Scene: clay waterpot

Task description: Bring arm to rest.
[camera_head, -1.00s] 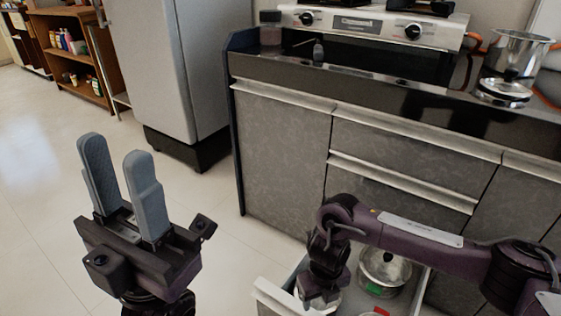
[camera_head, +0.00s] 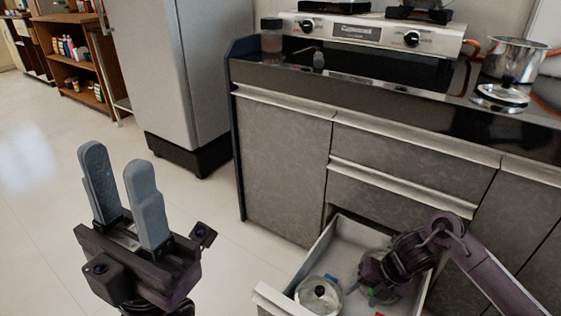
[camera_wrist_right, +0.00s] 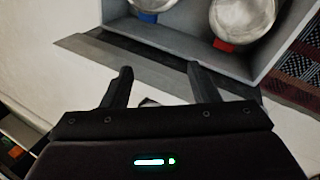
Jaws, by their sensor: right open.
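My left gripper (camera_head: 116,156) stands upright at the left of the head view, its two grey fingers apart with nothing between them. My right arm (camera_head: 470,258) reaches in from the lower right, bent over the open drawer. Its wrist (camera_head: 388,270) hides the right gripper in the head view. In the right wrist view the right gripper (camera_wrist_right: 158,75) is open and empty, its two dark fingers apart below the drawer's edge as pictured. Whether the fingers touch anything cannot be told.
The open drawer (camera_head: 283,300) holds a lidded metal pot (camera_head: 318,296) and other items partly hidden by my right wrist. The counter (camera_head: 420,95) carries a stove (camera_head: 370,32) and a steel pot (camera_head: 514,60). The floor (camera_head: 50,200) at the left is clear.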

